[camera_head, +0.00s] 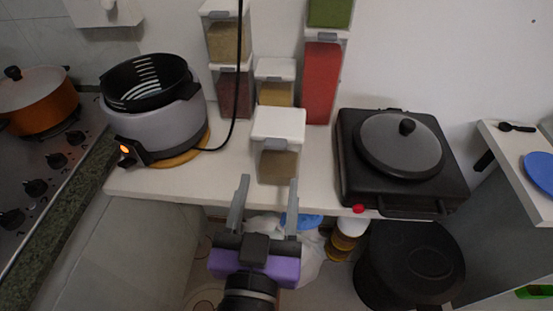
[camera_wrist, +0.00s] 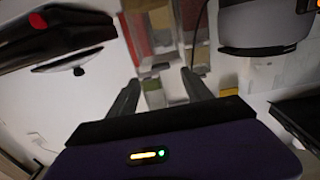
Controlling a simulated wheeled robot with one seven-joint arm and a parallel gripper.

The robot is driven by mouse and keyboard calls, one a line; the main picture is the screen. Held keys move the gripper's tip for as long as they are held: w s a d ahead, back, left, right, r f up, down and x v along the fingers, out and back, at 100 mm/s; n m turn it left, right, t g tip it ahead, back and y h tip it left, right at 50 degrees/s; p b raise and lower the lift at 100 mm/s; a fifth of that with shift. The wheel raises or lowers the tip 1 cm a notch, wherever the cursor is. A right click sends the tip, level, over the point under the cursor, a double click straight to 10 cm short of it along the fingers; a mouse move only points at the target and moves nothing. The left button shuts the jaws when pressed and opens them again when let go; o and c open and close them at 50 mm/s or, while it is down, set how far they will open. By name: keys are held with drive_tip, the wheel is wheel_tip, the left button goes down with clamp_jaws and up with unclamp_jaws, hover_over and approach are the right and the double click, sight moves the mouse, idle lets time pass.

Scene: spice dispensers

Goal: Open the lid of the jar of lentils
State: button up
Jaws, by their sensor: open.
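A clear square jar with brownish contents (camera_head: 278,167) and a white lid (camera_head: 279,123) stands near the front edge of the white counter. It appears to be the lentil jar, and its lid looks shut. My gripper (camera_head: 268,181) is open and empty, in front of the jar, with its two grey fingers pointing towards it. The fingers look apart from the jar, though the exact gap is hard to judge. In the wrist view the picture is turned over and blurred, and my gripper (camera_wrist: 161,76) shows its fingers spread, with containers beyond them.
Several other dispensers stand behind, including a tall red one (camera_head: 322,82) and a small yellow one (camera_head: 275,92). A grey fryer (camera_head: 158,125) is on the left, and a black cable hangs near it. A black electric grill (camera_head: 360,185) with a lid is on the right.

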drive_tip(key=p, duration=0.1)
approach(279, 127)
drive_tip(key=w, duration=0.1)
drive_tip(key=w+f, duration=0.1)
drive_tip(key=w, duration=0.1)
drive_tip(key=shift+w+f, duration=0.15)
drive_tip(key=shift+w, duration=0.2)
drive_tip(key=c, duration=1)
